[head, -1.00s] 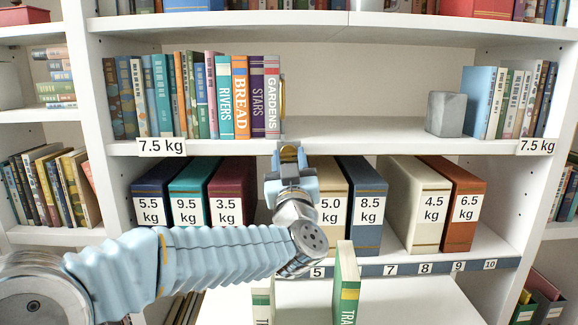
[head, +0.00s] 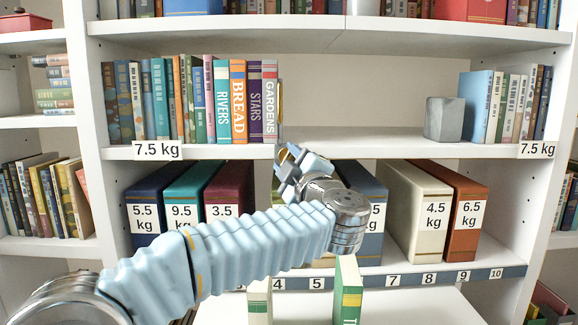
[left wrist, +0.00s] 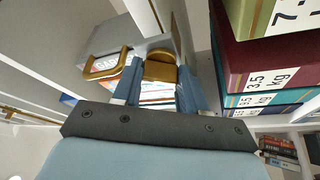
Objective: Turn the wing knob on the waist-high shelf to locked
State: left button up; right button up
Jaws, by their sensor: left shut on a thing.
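The brass wing knob (left wrist: 161,68) shows between the two blue-grey fingers of my left gripper (left wrist: 160,82) in the left wrist view. The fingers are closed on its sides. In the head view my left gripper (head: 291,160) is at the front edge of the shelf (head: 350,148), just below the book marked GARDENS. It is tilted there, and a bit of brass shows at its tip. Most of the knob is hidden in the head view. I see no mark that tells whether it is locked. My right gripper is not in view.
Upright books (head: 238,100) stand on the shelf, left of a grey block (head: 444,119). A brass handle (left wrist: 104,63) is left of the knob in the wrist view. Weight-labelled binders (head: 416,205) fill the shelf below. A green book (head: 348,290) stands lower, near my left arm.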

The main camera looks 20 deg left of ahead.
pick_arm(q)
jog(key=n+g, duration=0.1)
jog(key=n, duration=0.2)
jog(key=n+g, duration=0.1)
jog(key=n, duration=0.2)
jog(key=shift+d+r+h, duration=0.1)
jog(key=shift+h, duration=0.3)
dwell(0.3)
jog(key=o, duration=1.1)
jog(key=shift+c, duration=0.2)
jog(key=shift+s, duration=0.1)
jog(key=v, duration=1.3)
jog(key=shift+d+b, duration=0.3)
jog(key=shift+b, duration=0.15)
jog(key=shift+s, duration=0.2)
